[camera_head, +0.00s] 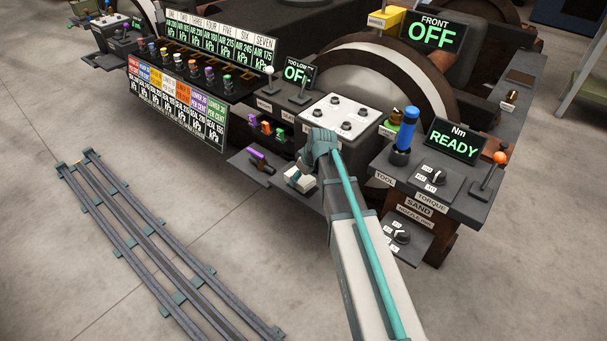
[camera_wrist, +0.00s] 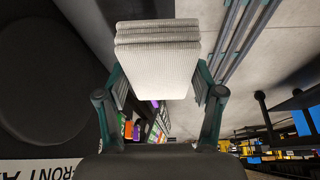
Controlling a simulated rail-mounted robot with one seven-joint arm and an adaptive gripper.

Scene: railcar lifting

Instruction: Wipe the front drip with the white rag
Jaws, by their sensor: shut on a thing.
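The white rag (camera_wrist: 158,60) is a folded, ribbed stack between the two fingers of my gripper (camera_wrist: 160,82) in the wrist view. My gripper is shut on it. In the head view my gripper (camera_head: 316,150) is in front of the grey console, and the white rag (camera_head: 299,180) shows just below and left of it, over a low dark shelf. I cannot tell whether the rag touches the shelf. I cannot make out the front drip in either view; my arm and gripper cover part of the console front.
A purple-handled item (camera_head: 260,158) lies on the low shelf to the left. A blue-handled tool (camera_head: 405,130) stands upright to the right, beside the torque panel (camera_head: 440,180) and an orange-knobbed lever (camera_head: 499,158). Floor rails (camera_head: 150,240) run at left; the floor around them is clear.

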